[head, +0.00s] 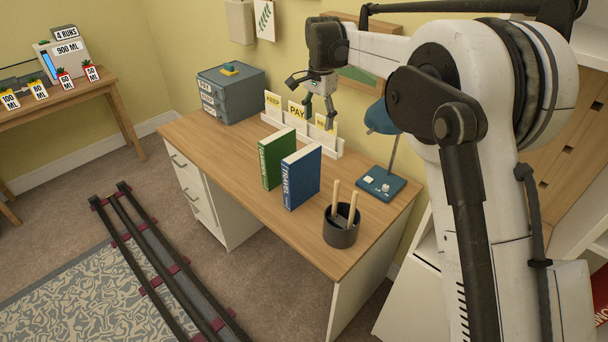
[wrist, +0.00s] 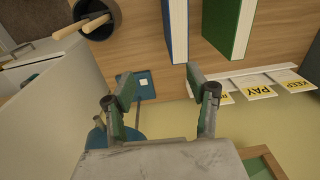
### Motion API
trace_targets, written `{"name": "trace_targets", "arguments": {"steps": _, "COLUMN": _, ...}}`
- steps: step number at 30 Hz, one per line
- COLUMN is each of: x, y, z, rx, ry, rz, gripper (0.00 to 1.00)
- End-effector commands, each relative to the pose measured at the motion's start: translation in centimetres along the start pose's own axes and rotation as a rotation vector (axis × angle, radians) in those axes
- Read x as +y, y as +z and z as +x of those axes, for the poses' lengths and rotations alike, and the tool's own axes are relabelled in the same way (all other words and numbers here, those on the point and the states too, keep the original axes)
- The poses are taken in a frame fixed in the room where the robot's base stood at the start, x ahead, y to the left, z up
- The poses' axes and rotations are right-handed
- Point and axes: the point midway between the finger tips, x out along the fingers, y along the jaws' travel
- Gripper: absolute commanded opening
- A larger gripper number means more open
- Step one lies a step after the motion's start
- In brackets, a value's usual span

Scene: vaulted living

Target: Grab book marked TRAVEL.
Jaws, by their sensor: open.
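The blue book (head: 301,178), its spine lettering reading TRAVEL, stands upright on the wooden desk (head: 215,150). A green book (head: 277,160) stands upright to its left, with spine lettering too small to read surely. My gripper (head: 319,113) hangs above the back of the desk, behind and above the books, open and empty. In the wrist view, my gripper (wrist: 158,82) has its two fingers spread apart. The blue book (wrist: 175,30) shows at the top, beyond the fingers and apart from them, with the green book (wrist: 229,25) to its right.
A black cup (head: 341,231) with wooden sticks stands right of the blue book. A blue lamp base (head: 382,183) is at the desk's right back. A letter rack (head: 331,148) with cards stands behind the books. A grey drawer box (head: 238,98) is at the far left.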

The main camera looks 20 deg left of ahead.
Motion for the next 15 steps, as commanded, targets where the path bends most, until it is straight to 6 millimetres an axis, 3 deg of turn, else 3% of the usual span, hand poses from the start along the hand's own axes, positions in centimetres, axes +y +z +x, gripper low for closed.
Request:
{"name": "trace_targets", "arguments": {"steps": 3, "x": -2.7, "y": 1.0, "z": 2.5, "rx": -0.017, "ry": 0.022, "rz": 0.019, "gripper": 0.52}}
{"name": "trace_targets", "arguments": {"steps": 6, "x": -4.0, "y": 1.6, "z": 3.9, "rx": -0.027, "ry": 0.037, "rz": 0.033, "gripper": 0.52}}
{"name": "trace_targets", "arguments": {"steps": 15, "x": -5.0, "y": 2.3, "z": 7.0, "rx": -0.034, "ry": 0.050, "rz": 0.046, "gripper": 0.52}}
